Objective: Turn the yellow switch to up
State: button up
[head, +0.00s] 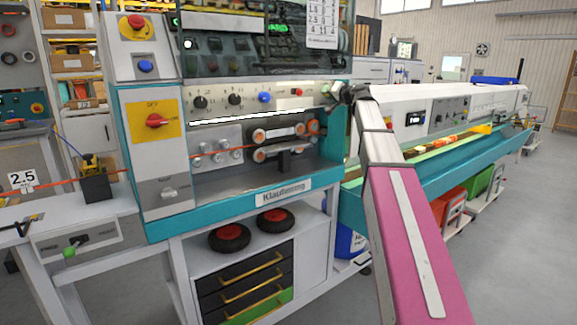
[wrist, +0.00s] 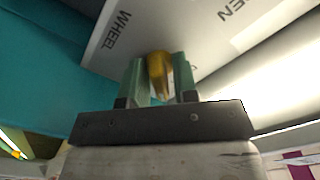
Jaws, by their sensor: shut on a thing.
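The yellow switch (wrist: 157,66) shows in the wrist view as a small yellow-orange knob on a pale grey panel (wrist: 200,38). The panel is lettered "WHEEL" on the left, with a partly cut-off word ending in "EN" on the right. My gripper (wrist: 159,82) has its two greenish fingers on either side of the knob and is shut on it. The fingers and the dark gripper body hide part of the knob. In the head view my arm reaches to the right end of the machine, and I cannot make out the switch there.
A teal-framed machine (head: 243,220) fills the middle of the head view. A long teal trough (head: 440,175) runs to the right. Grey floor (head: 530,230) is open at right.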

jog(key=m, duration=0.4)
jog(key=shift+m, duration=0.3)
jog(key=m, duration=0.4)
jog(key=o, duration=0.9)
jog(key=shift+o, duration=0.2)
jog(key=v, duration=0.8)
